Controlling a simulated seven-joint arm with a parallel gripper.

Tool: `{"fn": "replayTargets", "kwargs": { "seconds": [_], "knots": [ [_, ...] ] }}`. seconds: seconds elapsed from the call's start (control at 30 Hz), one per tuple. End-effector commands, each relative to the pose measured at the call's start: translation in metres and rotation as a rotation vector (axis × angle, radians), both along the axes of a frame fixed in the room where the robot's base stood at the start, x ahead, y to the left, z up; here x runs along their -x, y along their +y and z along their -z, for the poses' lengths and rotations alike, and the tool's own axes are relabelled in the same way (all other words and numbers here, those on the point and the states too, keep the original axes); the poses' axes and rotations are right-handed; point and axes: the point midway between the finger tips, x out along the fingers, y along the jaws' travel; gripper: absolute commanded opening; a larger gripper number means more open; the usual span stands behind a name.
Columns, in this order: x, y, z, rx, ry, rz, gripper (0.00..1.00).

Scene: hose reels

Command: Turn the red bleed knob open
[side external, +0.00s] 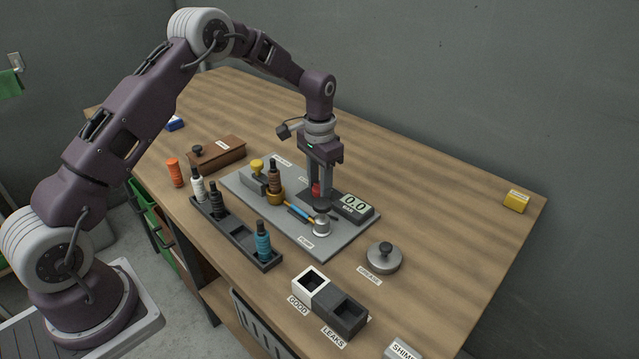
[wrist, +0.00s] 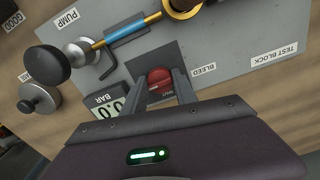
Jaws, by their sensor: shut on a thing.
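The red bleed knob (wrist: 160,82) sits on a dark block on the grey test plate (side external: 262,208), near the BLEED label (wrist: 203,69). My gripper (wrist: 162,85) points down over it, with a finger on each side, and is shut on the knob. In the side external view part of the red knob (side external: 315,188) shows between the fingers. The gauge (side external: 355,205) beside it reads 0.0 BAR. The knob's turn angle cannot be told.
A brass fitting (side external: 276,198) holds a dark-topped bottle. A black rack (side external: 240,238) with several bottles stands to the left.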

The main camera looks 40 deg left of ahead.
Motion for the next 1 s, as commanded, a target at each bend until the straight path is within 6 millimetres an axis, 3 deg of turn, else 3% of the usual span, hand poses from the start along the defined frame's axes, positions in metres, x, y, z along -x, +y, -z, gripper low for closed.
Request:
{"fn": "replayTargets", "kwargs": {
  "seconds": [0.67,0.7,0.77,1.0],
  "knots": [
    [-0.0009,-0.0001,-0.0009,0.000,-0.003,0.050,0.00],
    [-0.0009,-0.0001,-0.0009,0.000,-0.003,0.050,0.42],
    [-0.0008,-0.0001,-0.0008,0.000,-0.003,0.050,0.53],
    [-0.0003,0.0000,-0.0003,0.000,-0.001,0.049,0.56]
  ]
}}
